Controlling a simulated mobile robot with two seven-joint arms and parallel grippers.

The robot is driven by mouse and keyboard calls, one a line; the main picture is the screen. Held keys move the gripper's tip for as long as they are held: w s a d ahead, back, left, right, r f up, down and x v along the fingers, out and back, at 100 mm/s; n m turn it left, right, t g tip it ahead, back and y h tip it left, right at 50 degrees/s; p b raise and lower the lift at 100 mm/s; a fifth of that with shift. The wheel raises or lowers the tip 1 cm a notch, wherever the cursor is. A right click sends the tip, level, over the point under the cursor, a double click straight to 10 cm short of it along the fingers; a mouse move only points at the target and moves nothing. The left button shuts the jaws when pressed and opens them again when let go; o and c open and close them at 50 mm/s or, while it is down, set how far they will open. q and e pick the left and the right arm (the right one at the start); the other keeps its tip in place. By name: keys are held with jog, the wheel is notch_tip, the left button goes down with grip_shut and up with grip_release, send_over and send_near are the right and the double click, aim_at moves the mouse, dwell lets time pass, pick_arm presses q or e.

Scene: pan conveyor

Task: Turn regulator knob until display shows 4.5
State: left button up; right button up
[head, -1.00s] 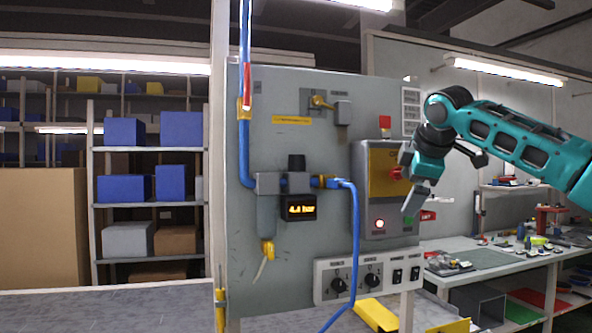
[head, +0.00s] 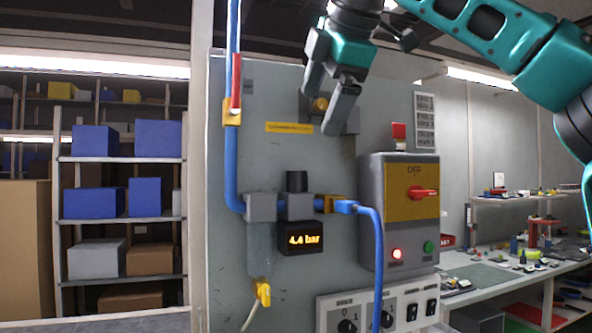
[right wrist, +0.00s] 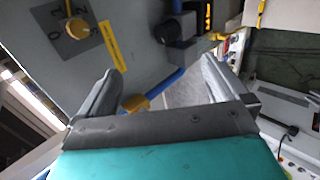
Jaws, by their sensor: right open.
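The regulator knob (head: 297,181) is a short black cylinder on top of the grey regulator body (head: 298,207) on the panel. The display (head: 303,239) below it reads 4.4 bar in orange digits. In the right wrist view the black knob (right wrist: 166,32) and part of the display (right wrist: 208,16) show near the top edge. My right gripper (head: 319,112) is open and empty, above the knob and apart from it, in front of a brass-yellow fitting on the panel. Its spread fingers (right wrist: 161,66) frame the lower part of the wrist view. My left gripper is out of view.
A yellow and grey switch box (head: 411,207) with a red handle stands right of the regulator. Blue hoses (head: 233,150) run left and right of the knob. A filter bowl with a yellow drain valve (head: 262,291) hangs at lower left. Open air lies in front of the panel.

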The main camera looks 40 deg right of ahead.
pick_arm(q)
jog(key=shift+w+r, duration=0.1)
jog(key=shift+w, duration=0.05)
pick_arm(e)
jog(key=x, duration=0.5)
jog(key=shift+w+d+f, duration=0.15)
jog(key=shift+w+f, duration=0.05)
jog(key=shift+w, duration=0.05)
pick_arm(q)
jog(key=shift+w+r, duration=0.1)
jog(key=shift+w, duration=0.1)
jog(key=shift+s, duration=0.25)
pick_arm(e)
jog(key=v, duration=1)
